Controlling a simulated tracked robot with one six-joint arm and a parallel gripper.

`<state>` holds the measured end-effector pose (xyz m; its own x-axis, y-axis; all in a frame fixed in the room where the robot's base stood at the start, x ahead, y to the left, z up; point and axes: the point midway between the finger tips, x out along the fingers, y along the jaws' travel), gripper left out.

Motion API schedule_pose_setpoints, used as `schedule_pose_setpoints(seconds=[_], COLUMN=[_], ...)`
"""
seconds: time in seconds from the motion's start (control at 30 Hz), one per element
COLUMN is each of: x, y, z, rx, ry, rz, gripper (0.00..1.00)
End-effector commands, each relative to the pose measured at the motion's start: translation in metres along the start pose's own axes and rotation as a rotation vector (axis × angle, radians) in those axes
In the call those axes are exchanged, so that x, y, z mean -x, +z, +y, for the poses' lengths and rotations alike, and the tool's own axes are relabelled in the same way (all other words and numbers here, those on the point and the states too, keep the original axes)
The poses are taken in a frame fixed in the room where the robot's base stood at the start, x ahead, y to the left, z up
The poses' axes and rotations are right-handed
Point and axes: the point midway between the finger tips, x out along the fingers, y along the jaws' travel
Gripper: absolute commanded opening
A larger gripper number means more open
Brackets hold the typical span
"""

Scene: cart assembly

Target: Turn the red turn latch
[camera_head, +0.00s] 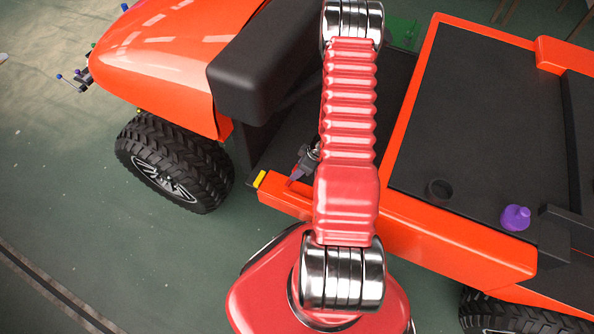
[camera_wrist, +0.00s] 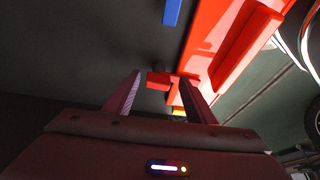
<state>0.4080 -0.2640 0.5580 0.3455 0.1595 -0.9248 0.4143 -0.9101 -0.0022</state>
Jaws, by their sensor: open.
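A small red piece that looks like the turn latch (camera_wrist: 158,80) shows in the wrist view, at the edge of the orange-red cart frame. My gripper (camera_wrist: 161,75) is open, with one finger on each side of the latch in the picture. I cannot tell whether either finger touches it. In the head view my gripper (camera_head: 299,170) is small and partly hidden behind my red arm, near the front end of the cart's orange side rail (camera_head: 420,240). The latch cannot be made out clearly there.
A yellow block (camera_head: 260,179) sits at the rail's front end. A purple bottle-like object (camera_head: 515,217) and a dark ring (camera_head: 439,188) are on the black cart bed (camera_head: 480,120).

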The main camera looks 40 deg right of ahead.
Motion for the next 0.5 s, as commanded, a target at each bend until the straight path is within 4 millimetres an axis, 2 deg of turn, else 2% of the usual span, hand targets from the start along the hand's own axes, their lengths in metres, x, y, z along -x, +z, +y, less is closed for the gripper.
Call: schedule_pose_setpoints(seconds=[0.27,0.5], x=[0.008,0.033], y=[-0.001,-0.001], z=[0.001,0.001], rx=[0.0,0.001], ry=[0.003,0.003], rz=[0.002,0.002], gripper=[0.5,0.5])
